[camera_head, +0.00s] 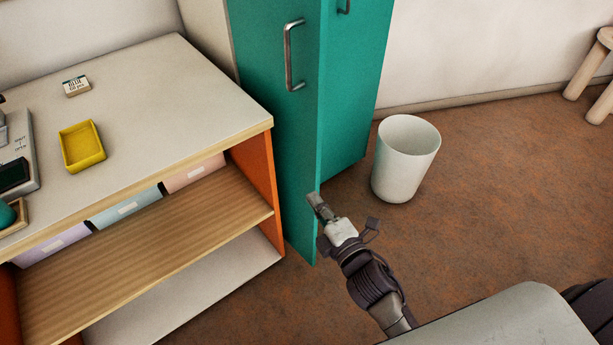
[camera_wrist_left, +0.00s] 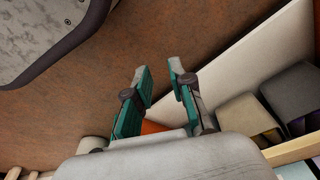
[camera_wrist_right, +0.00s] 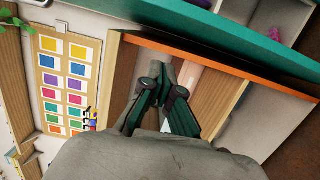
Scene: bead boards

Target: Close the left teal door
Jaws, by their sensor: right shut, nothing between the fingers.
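The left teal door (camera_head: 262,95) stands swung open in the head view, its metal handle (camera_head: 290,55) on the face turned left. The second teal door (camera_head: 350,95) lies behind it to the right, with part of its handle at the top edge. My right gripper (camera_head: 313,200) is shut and empty at the lower free edge of the left door; I cannot tell if it touches. In the right wrist view, its closed fingers (camera_wrist_right: 166,85) lie below a teal band (camera_wrist_right: 230,62). My left gripper (camera_wrist_left: 158,70) shows only in its wrist view, open and empty.
A white bin (camera_head: 404,160) stands on the floor right of the doors. The brown floor further right is clear up to a stool (camera_head: 590,65).

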